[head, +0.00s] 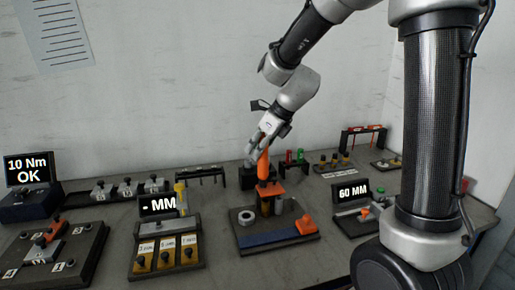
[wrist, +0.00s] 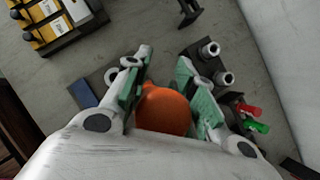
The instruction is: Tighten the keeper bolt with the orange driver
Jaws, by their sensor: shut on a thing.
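The orange driver (head: 263,165) is upright, or nearly so, in my gripper (head: 262,140) in the head view. Its rounded orange top (wrist: 165,110) shows between the two green-padded fingers of my gripper (wrist: 168,85) in the wrist view. The fingers are shut on it. The driver's lower end meets or stands just over an orange piece (head: 269,188) on the middle fixture (head: 275,240); I cannot tell whether they touch. The keeper bolt is not distinguishable; the driver and orange piece may hide it.
A display (head: 28,170) at far left reads "10 Nm OK". A "60 MM" display (head: 352,192) stands to the right.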

